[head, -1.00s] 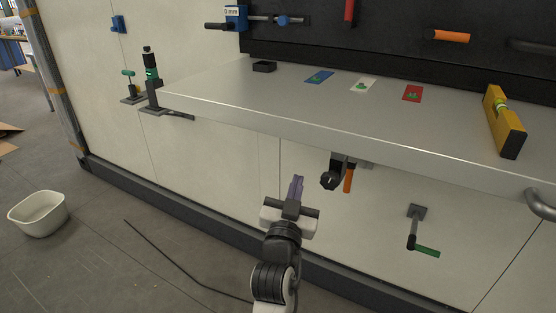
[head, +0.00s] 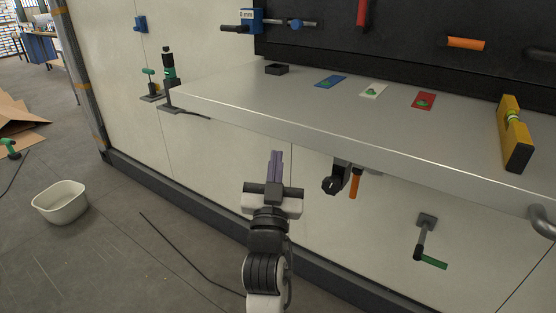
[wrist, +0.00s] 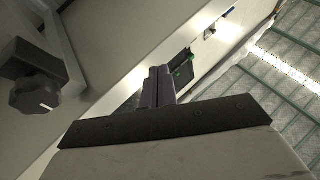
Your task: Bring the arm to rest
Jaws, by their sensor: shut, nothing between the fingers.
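My gripper (head: 277,164) is in the lower middle of the head view, in front of the wall panel and below the front edge of the grey shelf (head: 300,129). Its two purple fingers are together with nothing between them. The fingers also show in the wrist view (wrist: 158,88), closed side by side. My gripper touches nothing that I can see. A black knob (head: 330,185) with an orange handle (head: 355,183) beside it hangs under the shelf, to the right of my gripper. The knob also shows at the left of the wrist view (wrist: 36,90).
Blue (head: 330,81), white (head: 374,90) and red (head: 423,101) cards lie on the shelf, with a yellow level (head: 514,135) at its right. A green-handled crank (head: 430,262) juts from the wall at lower right. A white tub (head: 61,203) stands on the floor at left.

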